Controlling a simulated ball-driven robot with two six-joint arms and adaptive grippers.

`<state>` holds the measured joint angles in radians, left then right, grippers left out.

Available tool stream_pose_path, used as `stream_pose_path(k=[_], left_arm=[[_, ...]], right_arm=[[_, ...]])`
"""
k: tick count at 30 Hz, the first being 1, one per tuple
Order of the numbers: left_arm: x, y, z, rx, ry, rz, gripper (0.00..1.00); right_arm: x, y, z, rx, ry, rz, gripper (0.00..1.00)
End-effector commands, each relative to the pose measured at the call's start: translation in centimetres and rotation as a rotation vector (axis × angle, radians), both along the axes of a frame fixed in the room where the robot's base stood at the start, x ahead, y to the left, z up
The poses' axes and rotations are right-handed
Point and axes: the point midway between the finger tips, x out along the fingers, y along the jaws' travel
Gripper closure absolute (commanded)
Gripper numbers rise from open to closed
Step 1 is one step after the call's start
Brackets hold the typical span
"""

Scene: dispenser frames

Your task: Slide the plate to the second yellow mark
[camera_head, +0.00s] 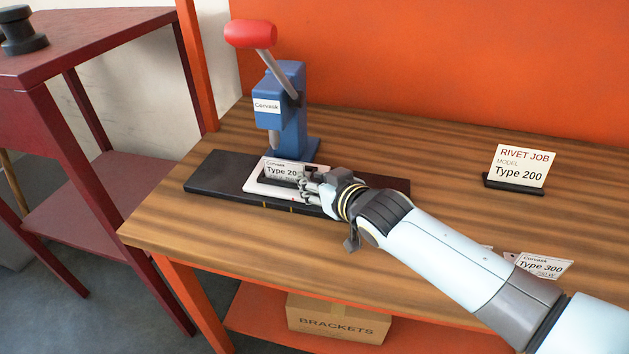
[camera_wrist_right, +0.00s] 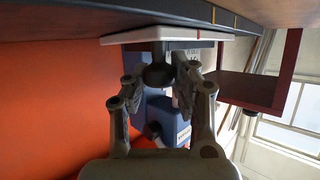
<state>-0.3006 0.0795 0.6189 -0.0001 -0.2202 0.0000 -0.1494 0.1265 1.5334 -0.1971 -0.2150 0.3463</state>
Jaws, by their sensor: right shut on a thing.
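The white plate (camera_head: 254,188) lies on a long dark rail (camera_head: 215,174) under the press, with a tag reading "Type 20…" on it. A red line (camera_wrist_right: 198,35) shows on the plate's edge in the right wrist view. Two yellow marks show on the rail's front edge, one left (camera_head: 265,204) and one right (camera_head: 291,209). The red line is close to the right-hand mark; exact alignment is unclear. My right gripper (camera_head: 308,184) is shut on the plate's dark knob (camera_wrist_right: 160,76), its fingers on either side. My left gripper is not in view.
A blue press (camera_head: 290,115) with a red-knobbed lever (camera_head: 250,34) stands behind the plate. A "RIVET JOB Type 200" card (camera_head: 521,165) stands at right. A "Type 300" tag (camera_head: 541,265) is partly behind my right arm. A brackets box (camera_head: 338,320) sits below.

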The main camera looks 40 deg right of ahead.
Motion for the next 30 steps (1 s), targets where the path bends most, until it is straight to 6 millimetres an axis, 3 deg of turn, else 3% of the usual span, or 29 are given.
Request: stream_pose_path(k=[10, 21, 30], left_arm=[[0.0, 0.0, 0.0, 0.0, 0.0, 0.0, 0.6], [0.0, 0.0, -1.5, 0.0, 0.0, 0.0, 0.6], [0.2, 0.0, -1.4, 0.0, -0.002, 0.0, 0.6]], right_arm=[[0.1, 0.1, 0.0, 0.0, 0.0, 0.0, 1.0], [4.7, 4.0, -0.2, 0.002, -0.001, -0.001, 1.0], [4.9, 4.3, 0.0, 0.003, 0.0, 0.0, 1.0]])
